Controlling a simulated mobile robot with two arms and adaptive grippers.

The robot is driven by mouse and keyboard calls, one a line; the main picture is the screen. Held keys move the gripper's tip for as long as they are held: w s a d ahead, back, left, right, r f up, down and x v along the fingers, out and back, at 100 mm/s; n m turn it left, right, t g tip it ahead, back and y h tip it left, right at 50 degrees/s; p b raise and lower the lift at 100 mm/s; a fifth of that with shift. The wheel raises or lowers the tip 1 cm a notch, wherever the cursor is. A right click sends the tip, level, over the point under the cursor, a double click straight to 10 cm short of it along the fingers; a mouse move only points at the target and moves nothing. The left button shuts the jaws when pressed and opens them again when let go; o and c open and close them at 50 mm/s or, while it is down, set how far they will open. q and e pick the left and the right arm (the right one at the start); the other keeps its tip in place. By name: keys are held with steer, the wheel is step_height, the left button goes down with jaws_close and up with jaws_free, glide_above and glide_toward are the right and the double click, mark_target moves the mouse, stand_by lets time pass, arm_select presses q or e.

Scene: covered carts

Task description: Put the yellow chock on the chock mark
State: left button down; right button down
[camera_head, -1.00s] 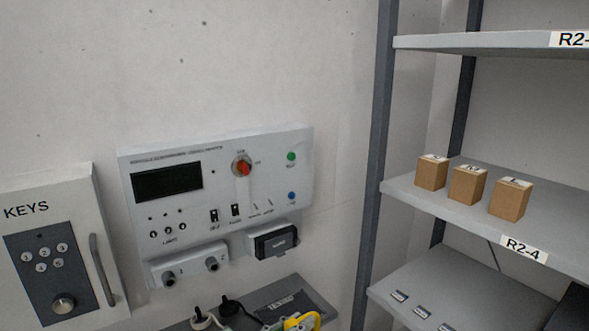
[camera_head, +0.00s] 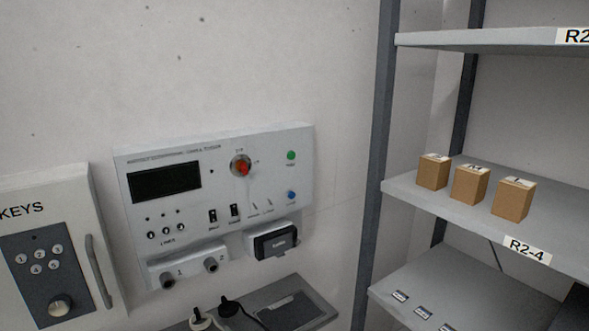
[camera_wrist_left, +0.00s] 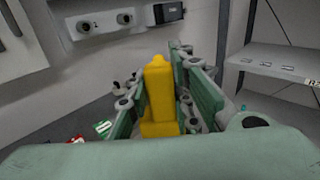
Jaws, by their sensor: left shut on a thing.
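In the left wrist view the yellow chock (camera_wrist_left: 158,88) stands between the green-grey fingers of my left gripper (camera_wrist_left: 168,92). The gripper is shut on it. The chock's lower part is partly hidden by the gripper body. In the head view neither the chock nor my left gripper shows. A dark rectangle (camera_head: 288,312) lies on the grey ledge (camera_head: 262,292) under the control panel; I cannot tell if it is the chock mark. My right gripper is in neither view.
A control panel (camera_head: 215,150) with a red knob hangs on the wall, beside a key box (camera_head: 50,225). Two plugs (camera_head: 200,318) sit at the ledge. A rack at right holds three cardboard boxes (camera_head: 470,185), its post (camera_head: 378,150) near the ledge.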

arm_select(q)
steer(key=a+y, duration=0.1)
steer(key=s+a+n+y, duration=0.1)
steer(key=s+a+f+n+y, duration=0.1)
steer(key=shift+s+a, duration=0.25)
steer(key=shift+a, duration=0.15)
steer(key=shift+f+b, duration=0.9)
steer(key=shift+w+r, duration=0.1)
